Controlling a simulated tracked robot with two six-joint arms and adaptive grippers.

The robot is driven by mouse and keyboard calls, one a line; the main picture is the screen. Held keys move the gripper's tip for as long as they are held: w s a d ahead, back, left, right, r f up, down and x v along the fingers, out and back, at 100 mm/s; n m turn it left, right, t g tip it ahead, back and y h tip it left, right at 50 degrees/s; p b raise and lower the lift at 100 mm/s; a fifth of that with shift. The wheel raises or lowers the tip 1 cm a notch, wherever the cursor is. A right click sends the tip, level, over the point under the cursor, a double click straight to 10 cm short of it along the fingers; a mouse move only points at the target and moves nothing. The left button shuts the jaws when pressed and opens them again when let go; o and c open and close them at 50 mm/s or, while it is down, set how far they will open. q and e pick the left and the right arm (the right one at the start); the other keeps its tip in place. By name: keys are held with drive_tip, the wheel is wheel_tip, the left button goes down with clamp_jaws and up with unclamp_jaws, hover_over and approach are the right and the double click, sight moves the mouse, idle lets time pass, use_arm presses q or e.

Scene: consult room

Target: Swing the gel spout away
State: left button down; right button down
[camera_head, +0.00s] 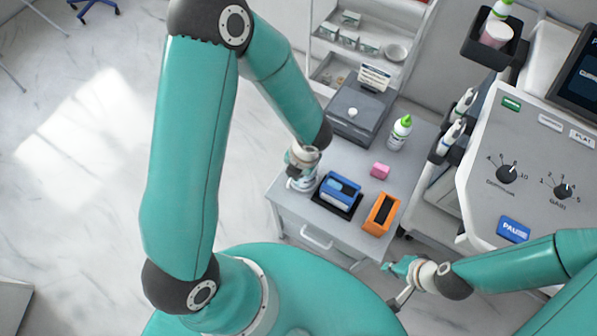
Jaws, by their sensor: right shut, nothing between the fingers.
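A white bottle with a green pointed spout (400,133) stands upright on the grey cart top (350,227), toward its back right. I cannot tell which way its spout faces. Another green-tipped bottle (501,10) shows in a black holder at the top right. My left gripper (301,182) is over the cart's left edge, apart from the bottle on the cart; its fingers are too small and covered to read. My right gripper (393,286) is shut and empty, in front of the cart's right front corner and well below the bottle in the picture.
On the cart are a blue box in a black tray (340,190), an orange box (381,214), a pink block (380,170) and a grey case (359,112). A control console (540,165) with knobs stands right. Open floor (75,150) lies left.

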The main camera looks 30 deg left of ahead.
use_arm(q)
drive_tip(key=shift+w, duration=0.2)
drive_tip(key=c, duration=1.3)
unclamp_jaws()
drive_tip(key=shift+o, duration=0.2)
drive_tip(key=shift+s, duration=0.1)
wheel_tip(320, 180, up, 12)
drive_tip(key=d, duration=0.2)
drive_tip(key=shift+d+f, duration=0.15)
